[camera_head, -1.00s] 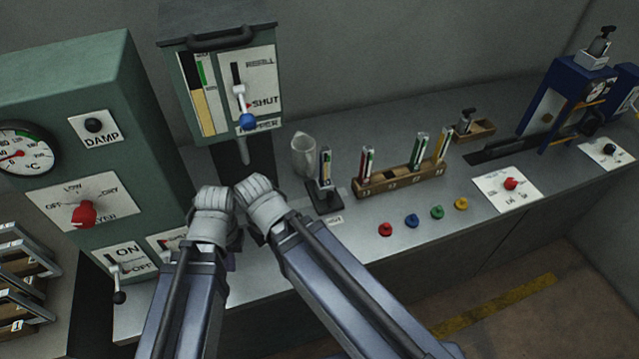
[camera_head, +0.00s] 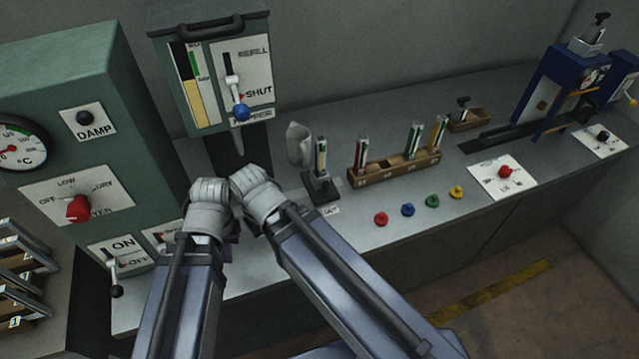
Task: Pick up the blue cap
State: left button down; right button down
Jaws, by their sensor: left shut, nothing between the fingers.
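The blue cap (camera_head: 408,210) lies on the grey bench near its front edge, in a row between a red cap (camera_head: 381,218) and a green cap (camera_head: 432,201). A yellow cap (camera_head: 457,192) ends the row on the right. My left gripper (camera_head: 209,192) is shut and empty, in front of the green hopper machine and well to the left of the caps. My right gripper (camera_head: 252,183) is beside it, also left of the caps; its fingertips are hidden, so I cannot tell whether it is open. Neither gripper touches a cap.
Behind the caps stand a wooden rack (camera_head: 395,169) with several tubes and a dark stand (camera_head: 321,187) holding one tube. A pale jug (camera_head: 299,144) is near the hopper machine (camera_head: 212,70). A panel with a red knob (camera_head: 505,172) lies right of the caps.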

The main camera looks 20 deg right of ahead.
aim_at(407, 210)
jog(key=z, duration=1.55)
